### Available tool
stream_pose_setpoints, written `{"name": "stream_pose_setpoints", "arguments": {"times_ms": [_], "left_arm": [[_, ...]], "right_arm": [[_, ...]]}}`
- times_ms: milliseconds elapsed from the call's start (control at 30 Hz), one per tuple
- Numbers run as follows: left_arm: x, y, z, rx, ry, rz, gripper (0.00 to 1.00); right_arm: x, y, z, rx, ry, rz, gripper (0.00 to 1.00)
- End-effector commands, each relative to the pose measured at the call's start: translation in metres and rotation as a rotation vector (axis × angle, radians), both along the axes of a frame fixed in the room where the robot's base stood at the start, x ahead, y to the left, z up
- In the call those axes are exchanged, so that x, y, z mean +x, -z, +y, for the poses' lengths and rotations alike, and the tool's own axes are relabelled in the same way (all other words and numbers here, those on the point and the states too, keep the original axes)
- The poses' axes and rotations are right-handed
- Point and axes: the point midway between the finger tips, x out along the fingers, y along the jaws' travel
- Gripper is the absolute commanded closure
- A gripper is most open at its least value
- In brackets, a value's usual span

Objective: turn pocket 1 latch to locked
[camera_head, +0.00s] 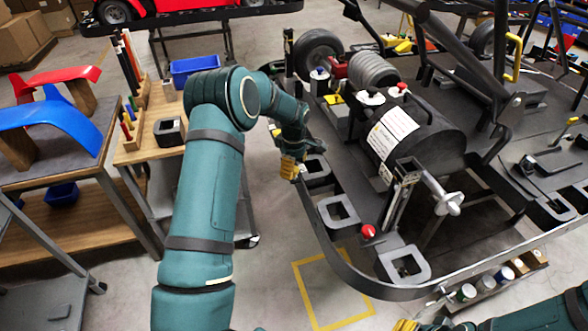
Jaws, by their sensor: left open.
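Several square grey pocket frames line the near rim of the kart stand (322,258). One pocket (338,212) is at the left rim, another (403,277) is at the near corner, and one more (318,180) is farther back. No number is readable, so I cannot tell which is pocket 1, nor make out its latch or its position. My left gripper (290,168) has yellow fingertips pointing down, open, beside the back-left pocket; contact is unclear. My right gripper (425,318) shows only partly at the bottom edge, below the stand's near rim, and its jaws are unclear.
A black cylinder (425,145) with white labels and a silver knob (449,204) stand on the stand. A red knob (369,231) sits between two pockets. A wooden bench (150,155) with a blue bin (193,70) is at left. The floor between is clear.

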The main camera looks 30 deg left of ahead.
Motion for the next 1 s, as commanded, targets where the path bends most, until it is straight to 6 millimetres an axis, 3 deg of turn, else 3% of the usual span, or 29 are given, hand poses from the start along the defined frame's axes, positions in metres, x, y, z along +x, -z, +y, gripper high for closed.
{"name": "stream_pose_setpoints", "arguments": {"times_ms": [433, 600, 633, 1000], "left_arm": [[0.0002, 0.0084, -0.0002, -0.001, 0.0, -0.001, 0.36], [0.0001, 0.0083, -0.0001, 0.0, 0.0, -0.001, 0.96], [0.0001, 0.0082, -0.0001, 0.0, 0.0, -0.001, 1.0], [0.0, 0.0086, -0.0001, 0.0, 0.042, -0.001, 1.0]], "right_arm": [[-0.0003, 0.0005, 0.0, 0.0, 0.0, 0.001, 0.53], [-0.0003, 0.0005, 0.0, 0.0, 0.0, 0.0, 0.53], [-0.0003, 0.0005, 0.0, 0.0, 0.0, 0.0, 0.53], [-0.0003, 0.0013, 0.0, 0.0, 0.0, 0.001, 0.53]]}}
